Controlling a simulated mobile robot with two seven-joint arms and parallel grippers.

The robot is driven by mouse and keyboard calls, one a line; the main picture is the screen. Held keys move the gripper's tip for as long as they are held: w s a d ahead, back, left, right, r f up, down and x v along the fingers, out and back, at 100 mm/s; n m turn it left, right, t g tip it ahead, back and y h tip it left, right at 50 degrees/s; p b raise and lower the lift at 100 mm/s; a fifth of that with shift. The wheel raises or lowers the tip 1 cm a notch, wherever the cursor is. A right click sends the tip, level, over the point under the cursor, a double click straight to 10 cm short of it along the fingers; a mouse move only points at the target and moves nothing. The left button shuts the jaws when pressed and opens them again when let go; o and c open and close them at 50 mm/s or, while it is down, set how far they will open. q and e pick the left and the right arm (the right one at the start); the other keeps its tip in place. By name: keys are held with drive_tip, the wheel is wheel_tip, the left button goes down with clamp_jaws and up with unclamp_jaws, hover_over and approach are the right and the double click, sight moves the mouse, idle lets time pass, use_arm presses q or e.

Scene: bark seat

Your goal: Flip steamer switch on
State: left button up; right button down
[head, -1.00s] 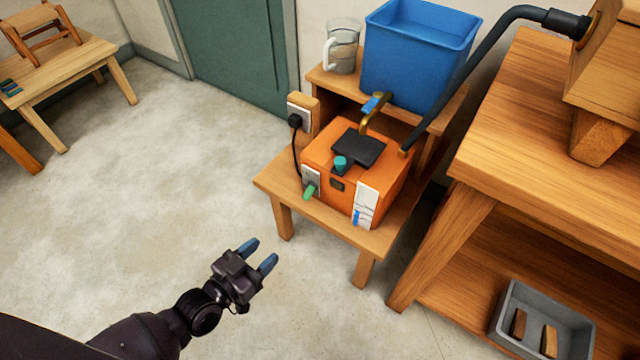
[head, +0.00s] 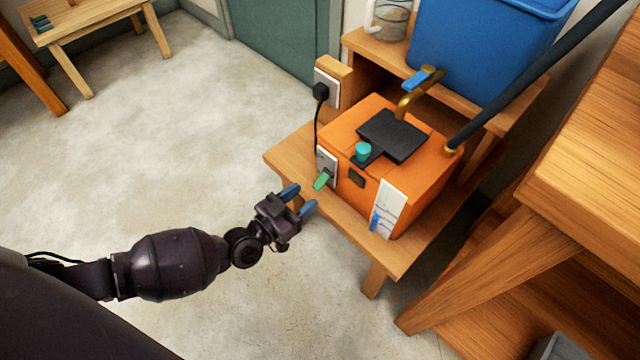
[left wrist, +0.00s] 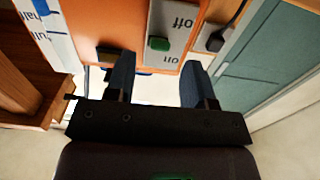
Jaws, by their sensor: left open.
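The orange steamer (head: 400,163) stands on a low wooden stand. Its switch plate (head: 328,160) is on the left of its front face, with a green lever (head: 322,180) that points out and down. In the left wrist view the green lever (left wrist: 159,44) shows on the grey plate (left wrist: 172,18), which bears the word "off" and a second, partly hidden word. My left gripper (head: 301,199) is open and empty, just in front of the lever and apart from it. In the left wrist view the lever appears between the blue fingertips (left wrist: 158,68). My right gripper is not in view.
A blue tank (head: 485,45) and a glass jug (head: 391,18) stand on the raised shelf behind. A black hose (head: 540,70) runs from the steamer to the upper right. The wooden workbench (head: 585,180) is at right.

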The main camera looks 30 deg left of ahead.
sight(318, 184)
use_arm(q)
drive_tip(key=shift+b+x, duration=0.6)
drive_tip(key=shift+x, duration=2.15)
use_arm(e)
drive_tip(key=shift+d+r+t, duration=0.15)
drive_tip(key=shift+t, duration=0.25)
use_arm(q)
clamp_jaws()
